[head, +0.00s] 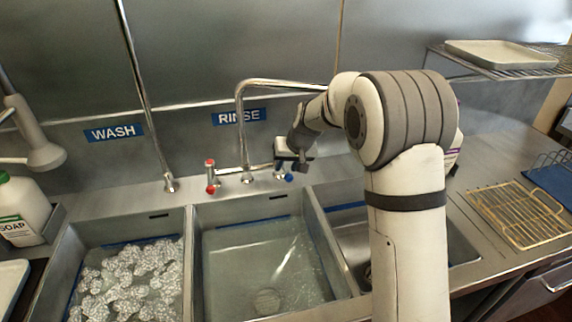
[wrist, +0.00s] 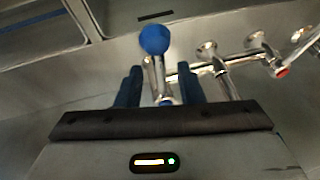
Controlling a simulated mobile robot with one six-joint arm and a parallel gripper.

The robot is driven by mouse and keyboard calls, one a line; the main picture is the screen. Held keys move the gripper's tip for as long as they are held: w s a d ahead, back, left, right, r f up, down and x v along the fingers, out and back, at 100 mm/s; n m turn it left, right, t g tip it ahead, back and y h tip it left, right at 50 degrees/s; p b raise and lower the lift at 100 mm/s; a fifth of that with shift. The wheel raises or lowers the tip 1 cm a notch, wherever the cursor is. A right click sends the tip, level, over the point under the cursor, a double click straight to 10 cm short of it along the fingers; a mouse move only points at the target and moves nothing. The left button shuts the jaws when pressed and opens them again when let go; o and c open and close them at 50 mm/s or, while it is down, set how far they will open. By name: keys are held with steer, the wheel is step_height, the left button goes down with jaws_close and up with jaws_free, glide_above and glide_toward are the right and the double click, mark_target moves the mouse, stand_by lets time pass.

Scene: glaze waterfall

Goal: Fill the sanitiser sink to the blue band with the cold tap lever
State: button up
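The cold tap lever has a blue knob (head: 289,177) and sits right of the tap body on the back ledge. In the wrist view its blue ball (wrist: 154,40) lies just beyond my fingertips, its chrome stem between the fingers. My gripper (head: 291,163) is open around the lever, with gaps on both sides. The sanitiser sink (head: 345,240) is the right basin, partly hidden by my arm. A blue band (head: 346,206) shows on its back wall; I cannot make out any water level. The spout (head: 282,84) reaches right, its outlet hidden behind my arm.
The red-knobbed hot lever (head: 210,164) stands left of the tap. The rinse sink (head: 205,250) holds clear water; the wash sink (head: 70,255) holds foam. A wire rack (head: 515,212) lies on the right counter. A soap jug (head: 22,212) stands far left.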

steer(key=shift+w+a+f, duration=0.1)
steer(key=shift+w+f, duration=0.05)
steer(key=shift+f, duration=0.25)
steer(key=shift+c, duration=0.3)
jaws_close()
